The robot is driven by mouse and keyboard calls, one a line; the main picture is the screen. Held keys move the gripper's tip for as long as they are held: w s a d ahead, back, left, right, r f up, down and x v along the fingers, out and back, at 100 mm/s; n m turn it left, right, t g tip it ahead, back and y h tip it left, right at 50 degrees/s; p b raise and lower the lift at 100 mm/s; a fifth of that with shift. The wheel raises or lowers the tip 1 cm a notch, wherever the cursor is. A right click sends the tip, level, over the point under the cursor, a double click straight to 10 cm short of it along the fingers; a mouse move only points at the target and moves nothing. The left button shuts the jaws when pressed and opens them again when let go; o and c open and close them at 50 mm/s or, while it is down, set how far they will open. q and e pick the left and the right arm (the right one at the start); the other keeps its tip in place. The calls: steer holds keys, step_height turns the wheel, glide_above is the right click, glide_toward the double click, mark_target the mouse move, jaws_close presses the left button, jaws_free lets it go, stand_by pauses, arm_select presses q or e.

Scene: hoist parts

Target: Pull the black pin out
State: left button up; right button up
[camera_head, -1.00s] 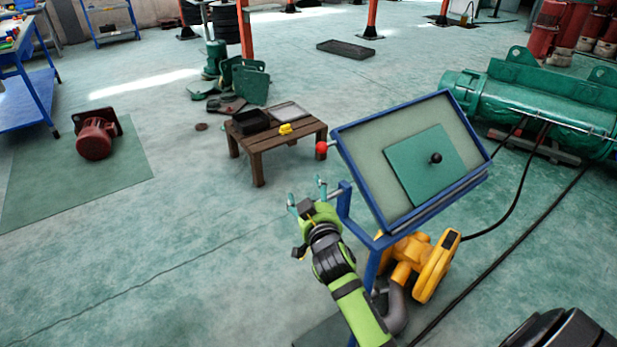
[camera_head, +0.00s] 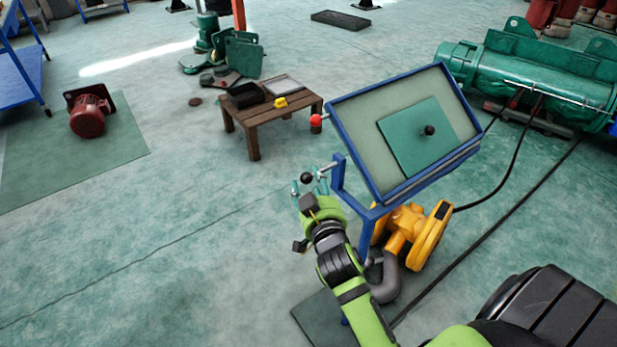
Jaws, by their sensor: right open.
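A black ball knob (camera_head: 306,178) shows beside the blue stand's left post, near the end of a short rod from a bracket. My right gripper (camera_head: 308,186) is open, with its pale teal fingertips on either side of this knob in the picture. I cannot tell whether they touch it. A second black knob (camera_head: 429,131) stands on the teal plate (camera_head: 405,145) on the tilted, blue-framed panel (camera_head: 360,120). A red ball knob (camera_head: 316,120) sticks out at the panel's left edge. My left gripper is not in view.
A low wooden table (camera_head: 255,135) with a black tray and a yellow item stands behind, to the left. A yellow machine (camera_head: 425,235) with a grey hose is under the panel. A green cylinder (camera_head: 530,75) lies to the right.

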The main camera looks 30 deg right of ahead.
steer(key=shift+s+a, duration=0.25)
steer(key=shift+s, duration=0.4)
stand_by(0.3)
